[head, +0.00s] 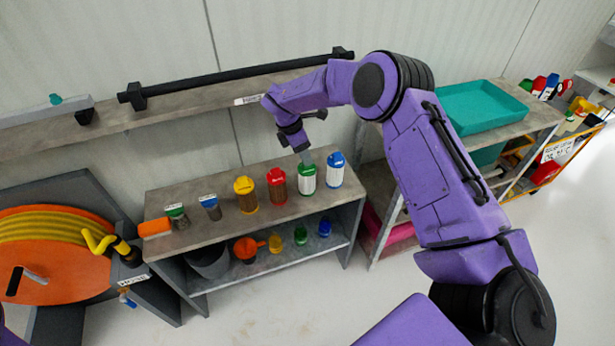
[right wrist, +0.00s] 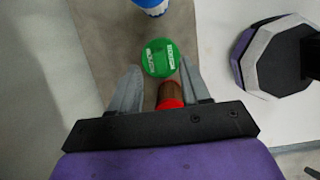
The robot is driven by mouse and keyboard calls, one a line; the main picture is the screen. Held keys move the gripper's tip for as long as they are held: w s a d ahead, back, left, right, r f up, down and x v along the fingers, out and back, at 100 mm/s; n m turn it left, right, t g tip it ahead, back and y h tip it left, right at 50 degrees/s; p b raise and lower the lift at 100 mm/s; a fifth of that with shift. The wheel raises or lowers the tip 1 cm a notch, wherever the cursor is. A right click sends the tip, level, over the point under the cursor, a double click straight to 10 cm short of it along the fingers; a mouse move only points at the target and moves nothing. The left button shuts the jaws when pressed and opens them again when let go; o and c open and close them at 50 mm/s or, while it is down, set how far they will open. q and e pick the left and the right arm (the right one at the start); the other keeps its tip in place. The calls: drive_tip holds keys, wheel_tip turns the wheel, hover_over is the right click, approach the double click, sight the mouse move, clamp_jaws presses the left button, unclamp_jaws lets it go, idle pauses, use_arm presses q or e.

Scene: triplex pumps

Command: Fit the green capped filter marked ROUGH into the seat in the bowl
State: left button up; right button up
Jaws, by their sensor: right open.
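A green-capped filter (head: 306,180) with a pale body stands on the top board of the grey shelf. In the right wrist view its round green cap (right wrist: 160,58) carries pale lettering too small to read surely. My right gripper (head: 304,155) is above it, open; in the wrist view the cap lies just beyond the gap between the fingertips (right wrist: 160,72). A red-capped brown filter (head: 277,186) also shows between the fingers, nearer the palm (right wrist: 170,97). I cannot tell which vessel is the bowl; its seat is not visible. My left gripper is out of view.
A blue-capped filter (head: 336,170) stands close right of the green one, and a yellow-capped one (head: 245,195) stands left. Small jars (head: 176,215) stand farther left. A dark grey bin (head: 208,260) and coloured items are on the lower board. A teal tray (head: 482,106) is on the right bench.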

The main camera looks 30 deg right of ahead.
sight(307, 176)
drive_tip(key=x, duration=0.3)
drive_tip(key=shift+w+f, duration=0.1)
drive_tip(key=shift+f, duration=0.1)
drive_tip(key=shift+a+r, duration=0.1)
clamp_jaws()
